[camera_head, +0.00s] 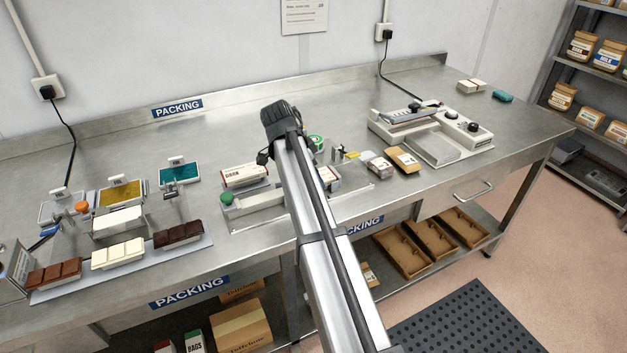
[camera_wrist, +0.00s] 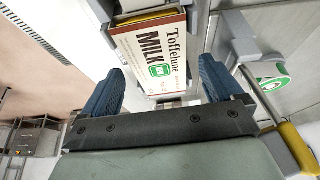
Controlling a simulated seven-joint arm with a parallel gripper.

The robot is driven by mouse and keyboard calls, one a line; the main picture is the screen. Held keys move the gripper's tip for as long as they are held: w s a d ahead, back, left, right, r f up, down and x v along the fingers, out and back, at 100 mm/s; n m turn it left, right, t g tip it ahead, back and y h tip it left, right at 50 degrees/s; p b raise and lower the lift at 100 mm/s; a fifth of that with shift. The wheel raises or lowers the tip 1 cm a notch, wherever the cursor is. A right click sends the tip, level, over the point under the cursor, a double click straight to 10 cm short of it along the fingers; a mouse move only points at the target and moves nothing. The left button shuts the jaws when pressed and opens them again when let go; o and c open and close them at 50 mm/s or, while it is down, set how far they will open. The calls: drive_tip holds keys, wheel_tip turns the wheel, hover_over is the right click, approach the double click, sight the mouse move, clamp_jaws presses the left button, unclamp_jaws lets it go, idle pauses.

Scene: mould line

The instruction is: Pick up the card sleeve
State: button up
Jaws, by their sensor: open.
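The card sleeve (camera_wrist: 150,50) is a white box with a red edge, printed "Toffelune MILK" with a green logo. In the wrist view it lies ahead of and partly between my gripper's two blue fingers (camera_wrist: 160,72). The fingers are open, one on each side, with gaps visible beside the sleeve. In the head view a white and red box (camera_head: 328,178) just right of my arm appears to be this sleeve. My gripper cannot be made out there, as my arm covers that area.
A green tape roll (camera_wrist: 270,84) and a yellow-ended part (camera_wrist: 297,148) stand close to the right finger. Another white carton (camera_head: 245,175) lies left of my arm. Chocolate bars (camera_head: 118,253) sit at the left, a sealer (camera_head: 432,130) at the right. The bench's back middle is clear.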

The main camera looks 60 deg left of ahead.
drive_tip(key=shift+w+f, duration=0.1)
drive_tip(key=shift+f, duration=0.2)
drive_tip(key=shift+c, duration=0.4)
drive_tip(key=c, duration=1.1)
drive_tip(key=shift+r, duration=0.1)
